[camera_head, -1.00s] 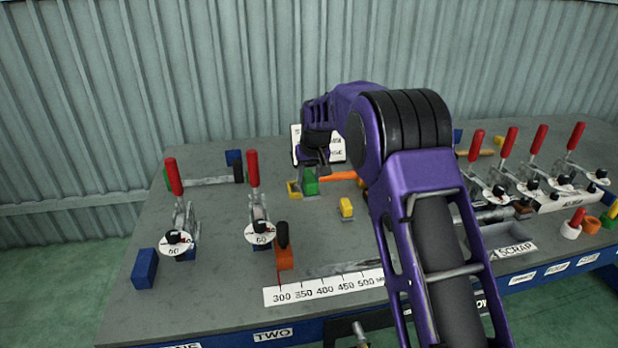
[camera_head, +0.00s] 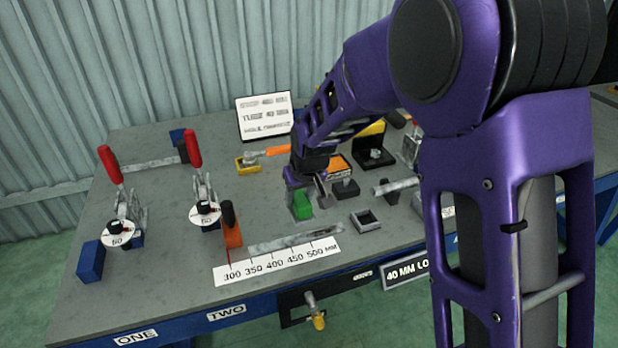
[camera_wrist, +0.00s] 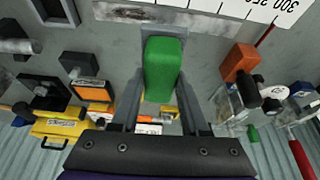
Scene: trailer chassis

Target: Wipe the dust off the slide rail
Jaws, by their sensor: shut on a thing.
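A green block-shaped pad (camera_head: 302,205) is held between the fingers of my gripper (camera_head: 308,190). The wrist view shows the green pad (camera_wrist: 163,68) upright between both fingers of my gripper (camera_wrist: 160,84). The slide rail appears to be the flat grey metal strip (camera_head: 295,241) with pale smudges, lying along the back of a white ruler. It also shows at the top of the wrist view (camera_wrist: 160,15). The pad is behind the rail and apart from it. Whether the pad touches the tabletop, I cannot tell.
The white ruler (camera_head: 275,263) lies along the bench front. An orange block with a black knob (camera_head: 231,228) stands at the rail's left end. Red-handled clamps (camera_head: 202,190) are further left. A small square grey tray (camera_head: 366,221) sits right of the pad. A yellow tray (camera_head: 247,164) is behind.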

